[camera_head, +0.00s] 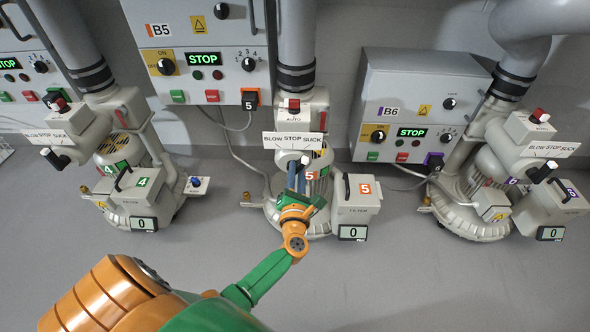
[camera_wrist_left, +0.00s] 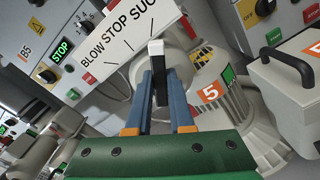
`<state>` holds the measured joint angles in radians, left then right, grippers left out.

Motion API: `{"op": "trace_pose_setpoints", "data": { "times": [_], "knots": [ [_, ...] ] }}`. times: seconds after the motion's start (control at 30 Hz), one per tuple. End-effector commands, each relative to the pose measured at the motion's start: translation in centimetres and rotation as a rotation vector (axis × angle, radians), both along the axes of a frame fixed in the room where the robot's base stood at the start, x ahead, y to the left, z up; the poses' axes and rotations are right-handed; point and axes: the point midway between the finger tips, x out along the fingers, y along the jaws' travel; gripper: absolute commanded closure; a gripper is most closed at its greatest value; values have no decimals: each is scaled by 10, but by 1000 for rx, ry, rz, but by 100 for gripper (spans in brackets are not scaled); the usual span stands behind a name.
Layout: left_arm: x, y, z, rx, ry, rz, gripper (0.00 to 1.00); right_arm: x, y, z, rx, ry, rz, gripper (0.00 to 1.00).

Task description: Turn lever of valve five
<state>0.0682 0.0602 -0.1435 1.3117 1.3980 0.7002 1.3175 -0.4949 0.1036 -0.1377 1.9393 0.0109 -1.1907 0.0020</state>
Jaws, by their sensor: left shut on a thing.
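The lever of valve five (camera_wrist_left: 157,62) is a black bar with a pale end face, in the left wrist view. The BLOW STOP SUCK plate (camera_head: 293,141) stands just behind it and also shows in the left wrist view (camera_wrist_left: 121,48). My left gripper (camera_head: 297,177) reaches the valve on blower 5 from below. In the left wrist view its blue fingers (camera_wrist_left: 161,82) lie on both sides of the lever and are shut on it. The fingers hide part of the lever, and I cannot tell its exact position against the marks. My right gripper is not in view.
Control box B5 (camera_head: 200,55) above shows STOP. The filter box of blower 5 (camera_head: 355,193) is close to the right of my left gripper. Blower 4 (camera_head: 130,185) stands left and blower 6 (camera_head: 470,210) right. The grey floor (camera_head: 400,285) in front is clear.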

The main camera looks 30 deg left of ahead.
Motion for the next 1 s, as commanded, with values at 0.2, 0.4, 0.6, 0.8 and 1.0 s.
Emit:
{"op": "trace_pose_setpoints", "data": {
  "times": [0.2, 0.4, 0.6, 0.8, 1.0],
  "knots": [
    [1, -2, -3, 101, 68, 0, 100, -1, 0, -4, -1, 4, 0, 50],
    [1, -3, -5, 158, 104, 0, 100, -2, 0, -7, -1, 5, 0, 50],
    [1, -3, -5, 182, 117, 0, 100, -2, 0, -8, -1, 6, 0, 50],
    [1, -3, -6, 184, 120, 0, 100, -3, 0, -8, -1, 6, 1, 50],
    [1, -4, -6, 184, 120, 0, 75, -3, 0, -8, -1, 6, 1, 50]
  ]
}}
